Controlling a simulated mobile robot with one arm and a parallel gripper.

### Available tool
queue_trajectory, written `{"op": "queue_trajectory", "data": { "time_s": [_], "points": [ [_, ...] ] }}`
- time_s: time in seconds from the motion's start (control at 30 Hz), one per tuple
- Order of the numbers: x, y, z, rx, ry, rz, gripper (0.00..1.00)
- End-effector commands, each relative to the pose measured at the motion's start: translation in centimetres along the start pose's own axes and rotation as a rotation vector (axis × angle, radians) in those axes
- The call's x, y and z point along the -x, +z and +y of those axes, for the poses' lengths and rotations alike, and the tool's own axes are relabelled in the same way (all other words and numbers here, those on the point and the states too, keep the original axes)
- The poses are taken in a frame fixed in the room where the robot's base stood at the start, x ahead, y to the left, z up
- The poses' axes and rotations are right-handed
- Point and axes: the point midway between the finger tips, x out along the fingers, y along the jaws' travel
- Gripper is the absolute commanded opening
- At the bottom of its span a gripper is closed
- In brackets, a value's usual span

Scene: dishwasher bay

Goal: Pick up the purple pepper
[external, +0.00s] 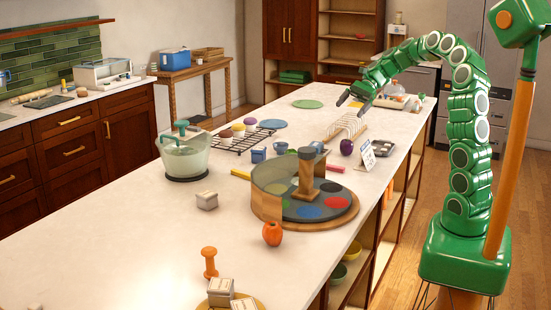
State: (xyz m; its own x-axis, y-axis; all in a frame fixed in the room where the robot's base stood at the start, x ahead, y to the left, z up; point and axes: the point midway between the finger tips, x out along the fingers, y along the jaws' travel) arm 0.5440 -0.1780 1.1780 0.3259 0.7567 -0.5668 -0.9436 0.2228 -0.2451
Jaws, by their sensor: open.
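The purple pepper (346,147) is a small, dark, rounded thing on the white counter. It stands right of the middle of the external view, just left of a small white sign.
The white sign (367,155) and a dark muffin tin (383,149) are right of the pepper. A round divided turntable (345,212) and an orange pepper (272,234) are nearer. The counter's left front is mostly clear.

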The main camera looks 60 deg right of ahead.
Motion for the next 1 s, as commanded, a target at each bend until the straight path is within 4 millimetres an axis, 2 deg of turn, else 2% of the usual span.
{"op": "queue_trajectory", "data": {
  "time_s": [0.03,0.1,0.2,0.5,0.87,1.0],
  "points": [
    [1.2,-1.6,-0.9,-0.052,-0.040,-0.015,0.93],
    [2.8,-3.6,-2.0,-0.125,-0.090,-0.039,0.93],
    [4.7,-5.9,-3.0,-0.207,-0.149,-0.066,0.93],
    [8.8,-10.6,-4.4,-0.359,-0.261,-0.119,0.93],
    [11.8,-14.5,-4.8,-0.474,-0.343,-0.163,0.93],
    [10.2,-16.4,-4.2,-0.471,-0.340,-0.161,0.93]
  ]
}}
